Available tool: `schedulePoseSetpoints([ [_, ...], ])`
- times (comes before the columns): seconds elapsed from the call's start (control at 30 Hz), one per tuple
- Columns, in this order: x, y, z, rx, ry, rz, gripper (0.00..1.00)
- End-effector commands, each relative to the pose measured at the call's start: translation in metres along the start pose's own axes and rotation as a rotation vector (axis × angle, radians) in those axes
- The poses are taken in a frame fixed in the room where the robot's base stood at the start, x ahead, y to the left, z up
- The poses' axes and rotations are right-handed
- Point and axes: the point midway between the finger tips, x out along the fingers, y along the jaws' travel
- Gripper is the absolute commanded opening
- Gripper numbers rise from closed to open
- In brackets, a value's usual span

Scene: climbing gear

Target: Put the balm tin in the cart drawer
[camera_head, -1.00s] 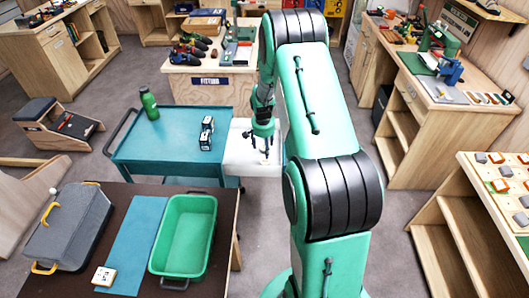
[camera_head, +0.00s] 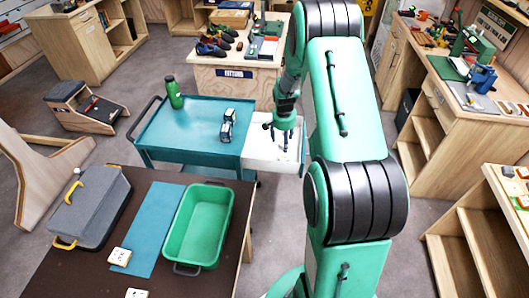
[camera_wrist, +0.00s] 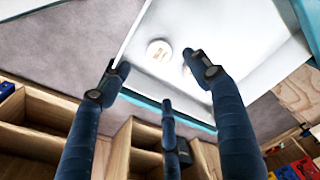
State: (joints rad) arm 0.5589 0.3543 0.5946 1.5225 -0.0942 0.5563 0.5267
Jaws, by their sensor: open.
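The white cart drawer (camera_head: 258,158) stands pulled out at the right side of the teal cart (camera_head: 190,122). My gripper (camera_head: 284,143) is over the drawer, fingers pointing down, open. In the wrist view my gripper (camera_wrist: 160,76) has its fingers spread with nothing between them. A small round pale tin with a faint printed lid (camera_wrist: 160,50) lies on the white drawer surface, just beyond the fingertips. I cannot tell which is the balm tin.
A green bottle (camera_head: 175,93) and a black-and-white item (camera_head: 227,125) stand on the cart top. In front, a dark table holds a green bin (camera_head: 197,228), a grey toolbox (camera_head: 90,208) and small white boxes (camera_head: 120,256). A workbench (camera_head: 232,88) stands behind.

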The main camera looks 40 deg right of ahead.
Motion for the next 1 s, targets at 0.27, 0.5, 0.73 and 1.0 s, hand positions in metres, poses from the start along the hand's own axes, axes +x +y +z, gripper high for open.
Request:
schedulePoseSetpoints([
  [0.27, -0.075, -0.028, 0.019, -0.084, 0.034, -0.025, 0.62],
  [0.5, -0.173, -0.055, 0.064, -0.209, 0.075, -0.060, 0.62],
  [0.73, -0.259, -0.068, 0.120, -0.333, 0.116, -0.095, 0.62],
  [1.0, -0.343, -0.065, 0.195, -0.479, 0.164, -0.140, 0.62],
])
